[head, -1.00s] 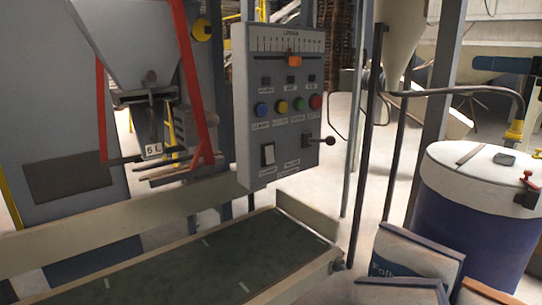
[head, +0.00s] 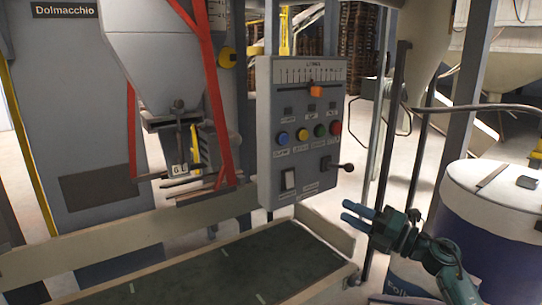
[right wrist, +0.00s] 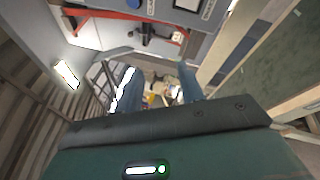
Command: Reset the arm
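My right gripper (head: 351,214) reaches in from the lower right in the head view. Its two blue fingers point left and stand apart with nothing between them. It is in front of the drum and near the right end of the conveyor, below the grey control box (head: 268,150). In the right wrist view, the two fingers (right wrist: 157,85) are also spread and empty. A black-knobbed lever (head: 348,167) sticks out of the box's right side, above the gripper and apart from it in the picture. My left gripper is not in view.
A dark conveyor belt (head: 215,275) with pale side rails runs below the hopper (head: 155,65) and its red bars. A blue drum with a white top (head: 500,185) stands at right, partly behind my right arm. Dark posts (head: 393,125) rise between box and drum.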

